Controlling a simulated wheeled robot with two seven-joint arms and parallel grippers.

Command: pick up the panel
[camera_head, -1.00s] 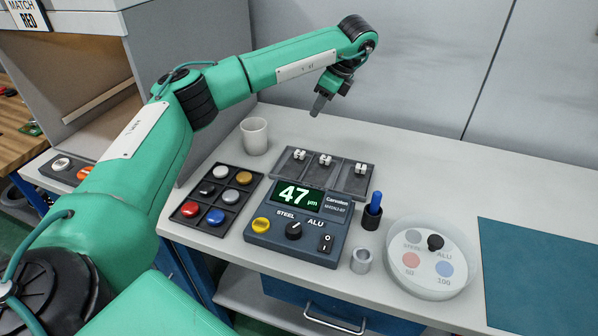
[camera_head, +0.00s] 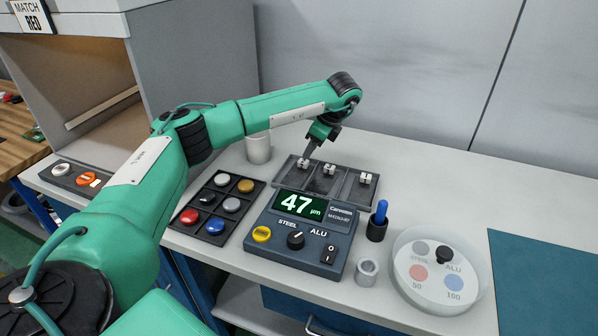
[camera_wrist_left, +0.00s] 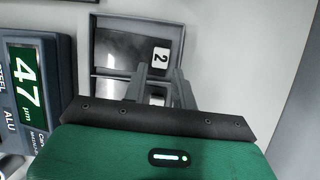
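A grey tray (camera_head: 345,188) with three compartments lies on the bench behind the gauge, a small white tag at each compartment. In the left wrist view, the tray (camera_wrist_left: 184,45) shows a compartment tagged "2" with a dark, glossy flat piece (camera_wrist_left: 125,45) in it, which looks like a panel. My left gripper (camera_head: 308,154) points down over the back left part of the tray. In the left wrist view its two fingers (camera_wrist_left: 158,80) are apart with nothing seen held between them. Whether they touch anything is unclear. My right gripper is out of view.
The gauge (camera_head: 300,232) reading 47 µm stands in front of the tray. A black tray (camera_head: 215,207) of coloured discs and a cup (camera_head: 258,148) are to the left. A blue pen in a holder (camera_head: 377,230), a ring (camera_head: 367,272), a round dish (camera_head: 440,270) and a teal mat (camera_head: 540,270) are right.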

